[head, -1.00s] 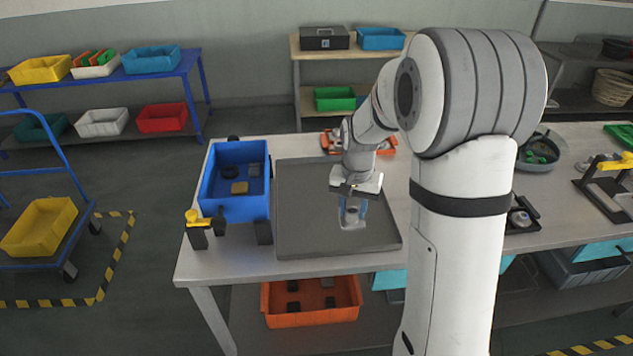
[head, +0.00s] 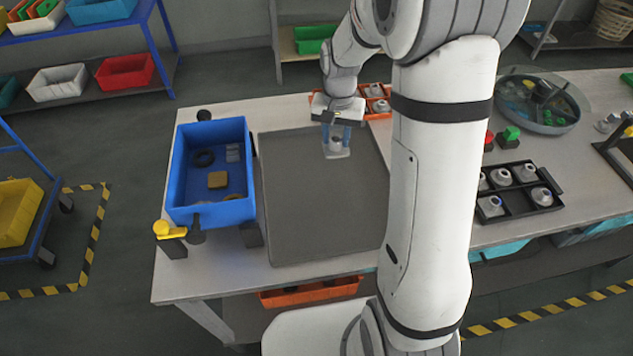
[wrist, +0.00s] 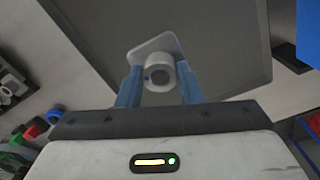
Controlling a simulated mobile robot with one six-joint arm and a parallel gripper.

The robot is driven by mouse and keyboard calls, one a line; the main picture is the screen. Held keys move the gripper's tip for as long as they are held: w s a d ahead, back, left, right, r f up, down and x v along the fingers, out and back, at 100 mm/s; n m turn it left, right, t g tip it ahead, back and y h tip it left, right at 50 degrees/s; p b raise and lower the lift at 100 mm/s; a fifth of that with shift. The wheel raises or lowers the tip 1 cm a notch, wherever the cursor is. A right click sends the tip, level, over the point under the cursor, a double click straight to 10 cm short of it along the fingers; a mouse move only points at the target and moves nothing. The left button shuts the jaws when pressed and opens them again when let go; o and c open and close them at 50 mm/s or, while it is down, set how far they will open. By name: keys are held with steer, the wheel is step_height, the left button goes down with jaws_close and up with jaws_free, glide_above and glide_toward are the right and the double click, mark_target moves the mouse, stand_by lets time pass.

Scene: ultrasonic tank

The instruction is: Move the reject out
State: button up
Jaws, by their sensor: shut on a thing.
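My gripper (head: 337,138) points down over the far part of the dark grey mat (head: 310,215). Its two blue fingers are shut on a pale grey flanged part (head: 338,153). In the wrist view my gripper (wrist: 158,85) has the part (wrist: 153,46) between its fingertips: a flat plate with a round, hollow boss and a small blue mark on its side. The part seems held above the mat; the exact gap cannot be told. Similar parts sit in a black tray (head: 512,208) at the right and in an orange tray (head: 367,91) behind the gripper.
A blue tank (head: 180,180) holding several small items stands left of the mat, with a yellow-handled valve (head: 168,229) at its front. A round basin (head: 505,112) is at the back right, with red and green buttons (head: 510,134) nearby. The mat's front is clear.

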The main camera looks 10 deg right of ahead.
step_height(320, 180, down, 5)
steer(key=b, duration=0.2)
steer(key=shift+b, duration=0.35)
steer(key=o, duration=1.1)
steer(key=shift+r, duration=0.1)
step_height(320, 180, up, 8)
steer(key=shift+f+b, duration=0.15)
steer(key=shift+b, duration=0.55)
